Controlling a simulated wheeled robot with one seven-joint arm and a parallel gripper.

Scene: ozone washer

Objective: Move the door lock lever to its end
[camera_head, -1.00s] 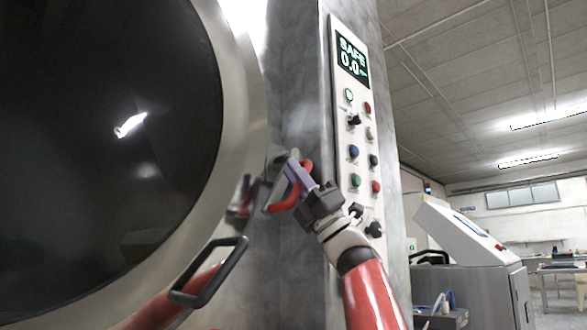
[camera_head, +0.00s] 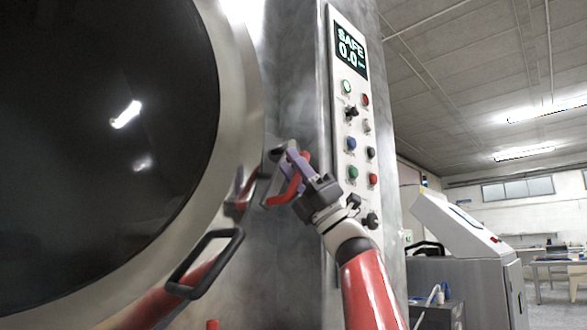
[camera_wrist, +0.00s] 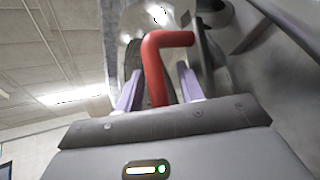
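The red door lock lever (camera_head: 289,190) is a bent bar on the machine front, between the round door (camera_head: 232,120) and the control panel. My gripper (camera_head: 297,163) is at the lever, reaching in from the lower right. In the wrist view, my gripper's two purple fingers (camera_wrist: 158,88) stand on either side of the lever (camera_wrist: 154,68), with narrow gaps visible. They look open around it; contact at the tips is unclear. The lever's upper end bends right in that view. Its lower part is hidden behind my gripper body.
A black door handle (camera_head: 207,263) is at lower left. The control panel (camera_head: 355,130) with buttons, knobs and a "SAFE 0.0" display rises close to my gripper's right. A grey machine (camera_head: 460,270) stands farther right, with open room behind it.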

